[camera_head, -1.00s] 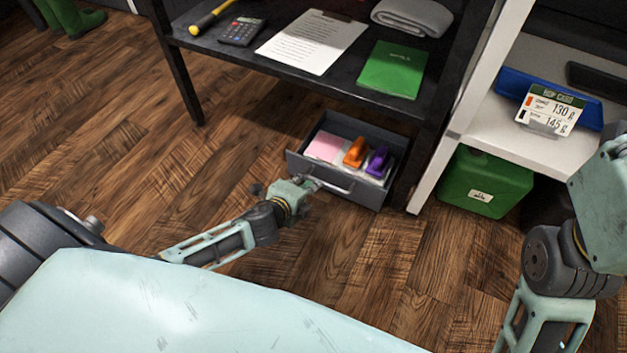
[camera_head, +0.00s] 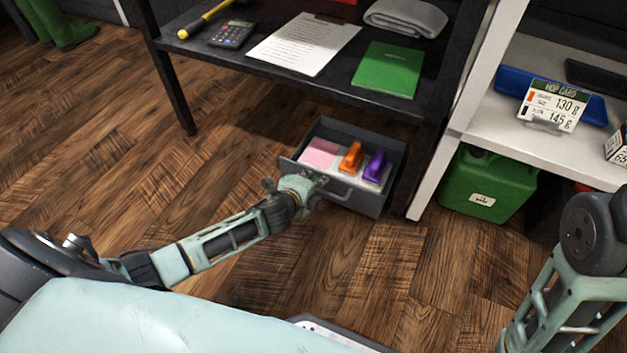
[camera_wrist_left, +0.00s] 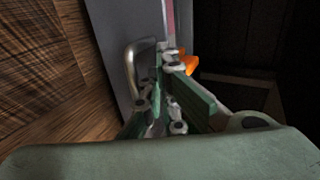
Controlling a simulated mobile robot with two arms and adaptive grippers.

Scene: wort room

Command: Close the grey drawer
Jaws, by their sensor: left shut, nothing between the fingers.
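The grey drawer (camera_head: 356,199) stands pulled out under the dark shelf unit in the head view. Inside it lie a pink pad (camera_head: 319,153), an orange item (camera_head: 351,157) and a purple item (camera_head: 376,166). My left gripper (camera_head: 317,182) is shut and empty at the left part of the drawer front, by the metal handle (camera_head: 340,191). In the left wrist view the handle (camera_wrist_left: 131,72) stands just left of the gripper fingers (camera_wrist_left: 165,65). I cannot tell whether the fingers touch the front. My right gripper is out of view.
The dark shelf above holds a calculator (camera_head: 232,34), a paper sheet (camera_head: 303,43), a green booklet (camera_head: 387,69) and a folded grey cloth (camera_head: 405,17). A white shelf (camera_head: 540,146) and a green canister (camera_head: 487,184) stand to the right.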

